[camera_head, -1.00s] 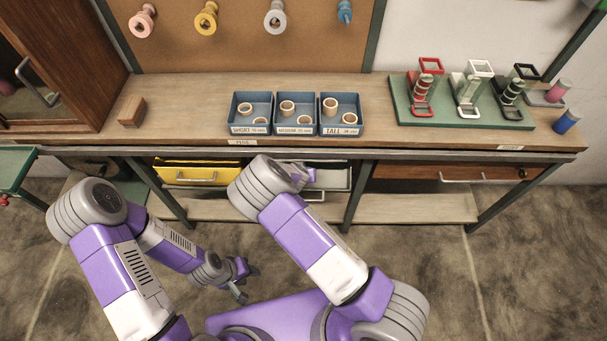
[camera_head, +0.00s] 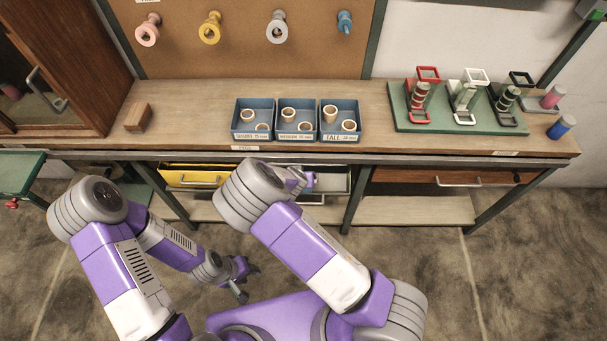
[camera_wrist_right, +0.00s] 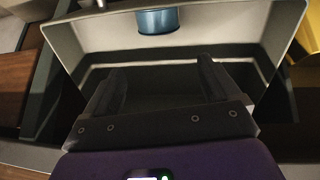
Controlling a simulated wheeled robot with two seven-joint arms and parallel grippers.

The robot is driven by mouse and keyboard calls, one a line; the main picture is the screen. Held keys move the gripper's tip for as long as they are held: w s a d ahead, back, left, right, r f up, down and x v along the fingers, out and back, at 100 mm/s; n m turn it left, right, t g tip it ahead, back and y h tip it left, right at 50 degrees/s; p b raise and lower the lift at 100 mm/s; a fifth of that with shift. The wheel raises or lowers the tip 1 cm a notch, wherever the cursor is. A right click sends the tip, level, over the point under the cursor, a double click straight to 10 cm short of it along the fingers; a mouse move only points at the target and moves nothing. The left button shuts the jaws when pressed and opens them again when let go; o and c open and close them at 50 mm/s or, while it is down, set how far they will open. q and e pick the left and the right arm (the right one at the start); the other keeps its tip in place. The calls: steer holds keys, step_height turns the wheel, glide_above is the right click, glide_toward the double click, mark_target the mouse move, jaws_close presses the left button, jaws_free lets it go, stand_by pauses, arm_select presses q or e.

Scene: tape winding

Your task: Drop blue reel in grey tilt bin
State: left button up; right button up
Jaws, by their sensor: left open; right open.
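The blue reel (camera_wrist_right: 157,20) shows in the right wrist view as a short blue cylinder at the far wall of the grey tilt bin (camera_wrist_right: 92,38). I cannot tell whether it rests on anything. My right gripper (camera_wrist_right: 162,82) is open, its two fingers apart over the bin's dark interior, with nothing between them. The reel is beyond the fingertips, clear of both. In the head view the grey bin (camera_head: 335,182) is under the bench, partly hidden by my right arm. My left gripper (camera_head: 243,280) is open and empty, low over the floor, away from the bench.
A yellow bin (camera_head: 190,177) is left of the grey one, and a wooden drawer (camera_head: 440,177) is to the right. Blue trays (camera_head: 297,136) of rings and a green fixture board (camera_head: 450,123) stand on the bench. Pink, yellow and grey reels hang on the board behind.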

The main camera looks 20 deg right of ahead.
steer(key=p+v, duration=0.1)
steer(key=v, duration=0.4)
steer(key=s+d+f+g+y, duration=0.2)
steer(key=s+d+f+g, duration=0.15)
steer(key=s+f, duration=0.8)
steer(key=s+a+r+g+y, duration=0.2)
steer(key=s+a+y, duration=0.3)
steer(key=s, duration=0.6)
steer(key=shift+a+r, duration=0.55)
steer(key=shift+a, duration=0.05)
steer(key=shift+r+p, duration=0.95)
steer(key=shift+p, duration=0.05)
